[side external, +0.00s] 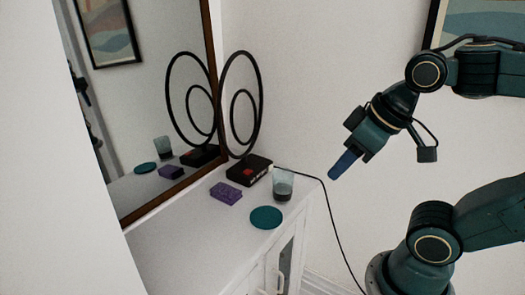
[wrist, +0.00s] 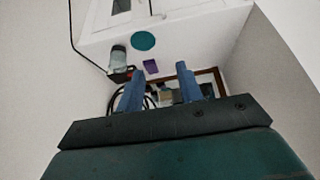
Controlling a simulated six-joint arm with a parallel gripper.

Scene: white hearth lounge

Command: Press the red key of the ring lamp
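The ring lamp has a black base (side external: 256,165) and two upright black rings (side external: 259,105), one inside the other, in front of the mirror. Its red key (side external: 246,172) is a small patch on the front part of the base. In the wrist view the base (wrist: 119,76) is beside my left finger, with the red key (wrist: 130,72) close to that fingertip in the picture. My gripper (side external: 336,176) is in the air to the right of the cabinet, apart from the lamp. Its two blue fingers (wrist: 160,74) are spread with nothing between them. The fingers hide part of the lamp in the wrist view.
A glass (side external: 283,183) with dark contents stands right of the lamp base. A purple block (side external: 226,193) and a teal disc (side external: 266,218) lie on the white cabinet top (side external: 200,245). A wood-framed mirror (side external: 140,110) stands behind. A black cord (side external: 330,215) hangs off the cabinet's right edge.

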